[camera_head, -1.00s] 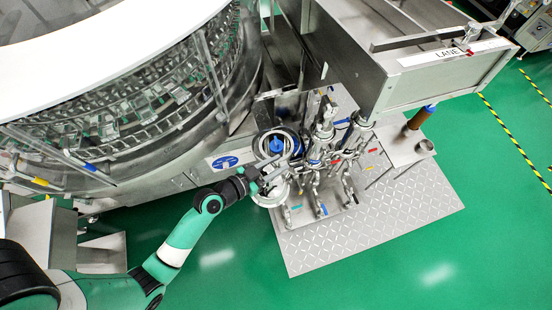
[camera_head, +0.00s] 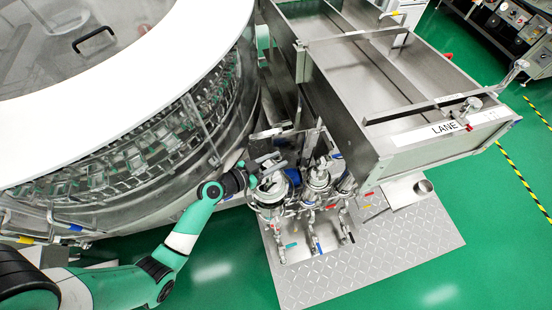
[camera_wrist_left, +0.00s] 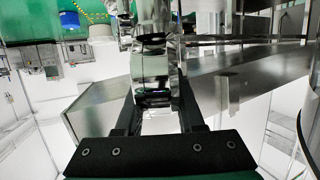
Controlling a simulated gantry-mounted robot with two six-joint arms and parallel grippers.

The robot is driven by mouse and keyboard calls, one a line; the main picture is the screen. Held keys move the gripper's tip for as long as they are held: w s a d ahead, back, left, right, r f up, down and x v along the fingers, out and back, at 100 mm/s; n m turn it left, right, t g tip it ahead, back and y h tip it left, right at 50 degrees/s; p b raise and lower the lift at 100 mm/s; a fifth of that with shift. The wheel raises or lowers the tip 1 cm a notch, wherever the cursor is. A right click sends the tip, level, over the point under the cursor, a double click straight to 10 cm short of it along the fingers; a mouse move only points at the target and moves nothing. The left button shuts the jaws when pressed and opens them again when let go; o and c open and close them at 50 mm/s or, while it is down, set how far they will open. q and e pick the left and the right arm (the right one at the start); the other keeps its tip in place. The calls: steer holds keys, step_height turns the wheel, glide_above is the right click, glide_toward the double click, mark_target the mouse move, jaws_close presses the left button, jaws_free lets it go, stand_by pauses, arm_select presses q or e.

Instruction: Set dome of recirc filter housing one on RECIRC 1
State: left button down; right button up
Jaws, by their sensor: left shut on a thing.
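My left gripper (camera_head: 255,181) is at the left side of the cluster of filter housings in the head view. It is shut on a shiny steel part, apparently the dome (camera_head: 272,188), which appears over or just beside the leftmost housing. In the left wrist view a polished steel piece (camera_wrist_left: 152,75) sits between the two dark fingers. I cannot tell whether the dome touches the housing below it. The RECIRC 1 label is not readable. Another steel-topped housing (camera_head: 318,179) stands to the right. My right gripper is not in view.
Pipes and valves with coloured handles (camera_head: 315,238) stand in front of the housings on a tread-plate platform (camera_head: 385,255). The steel LANE conveyor (camera_head: 400,110) overhangs the right side. The rotary washer (camera_head: 130,150) fills the left. Green floor is clear in front.

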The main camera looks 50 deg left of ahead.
arm_select(q)
steer(key=shift+s+d, duration=0.1)
steer(key=shift+s, duration=0.05)
steer(key=shift+f, duration=0.2)
steer(key=shift+f+b, duration=1.9)
steer(key=shift+f, duration=0.2)
steer(key=shift+f+b, duration=1.15)
steer(key=shift+b, duration=0.2)
